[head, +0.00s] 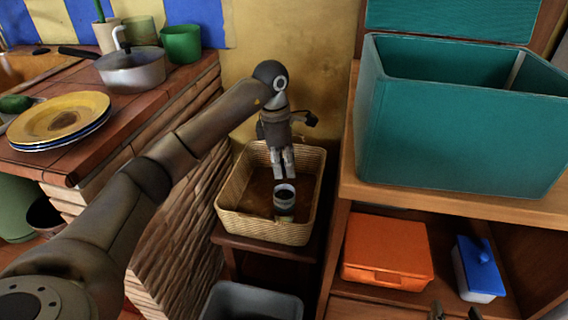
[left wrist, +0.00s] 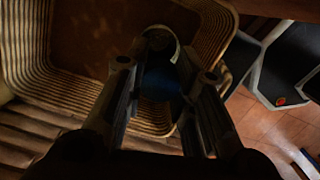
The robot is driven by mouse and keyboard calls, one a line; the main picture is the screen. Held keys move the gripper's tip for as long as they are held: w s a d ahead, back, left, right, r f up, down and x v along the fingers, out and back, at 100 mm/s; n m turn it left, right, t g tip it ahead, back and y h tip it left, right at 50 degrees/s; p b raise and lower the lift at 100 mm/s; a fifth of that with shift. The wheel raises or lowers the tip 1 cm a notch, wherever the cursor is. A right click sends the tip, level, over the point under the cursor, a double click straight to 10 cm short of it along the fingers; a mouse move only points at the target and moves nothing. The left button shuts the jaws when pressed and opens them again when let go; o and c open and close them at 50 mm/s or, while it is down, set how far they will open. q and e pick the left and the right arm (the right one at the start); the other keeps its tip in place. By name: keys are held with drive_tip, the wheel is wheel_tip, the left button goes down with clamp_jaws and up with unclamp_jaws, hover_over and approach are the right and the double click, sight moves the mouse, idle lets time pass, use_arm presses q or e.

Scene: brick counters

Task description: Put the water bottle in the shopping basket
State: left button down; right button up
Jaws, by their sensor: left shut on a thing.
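The shopping basket (head: 232,222) is a woven, straw-coloured basket on a small dark stand. My left gripper (head: 284,174) points down into its opening and is shut on the water bottle (head: 285,203), a dark, round thing with a pale ring at its end. The bottle is within the basket's rim near the front side; I cannot tell whether it touches the floor of the basket. In the left wrist view the bottle (left wrist: 160,45) shows between the fingers, with a dark blue part partly hidden by them. Fingertips of my right gripper (head: 456,312) show apart at the bottom edge, with nothing seen between them.
A brick counter at left holds yellow plates (head: 60,117), a lidded pot (head: 132,70) and a green cup (head: 181,44). A wooden shelf at right carries a teal box (head: 450,135), an orange box (head: 388,250) and a blue-lidded container (head: 480,268). A grey bin (head: 250,303) stands below.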

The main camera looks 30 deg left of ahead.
use_arm(q)
drive_tip(key=c, duration=1.2)
unclamp_jaws()
drive_tip(key=shift+r, duration=0.25)
wheel_tip(320, 180, up, 12)
drive_tip(key=a+p, duration=0.1)
drive_tip(key=p, duration=0.2)
drive_tip(key=shift+s+a+f, duration=0.2)
drive_tip(key=shift+s, duration=0.15)
use_arm(e)
drive_tip(key=s+d+f+g+h, duration=0.2)
drive_tip(key=s+d+f+g, duration=0.2)
drive_tip(key=s+f+g, duration=0.3)
drive_tip(key=shift+s+f+m+g, duration=0.3)
drive_tip(key=shift+s+f, duration=0.25)
drive_tip(key=shift+s, duration=1.4)
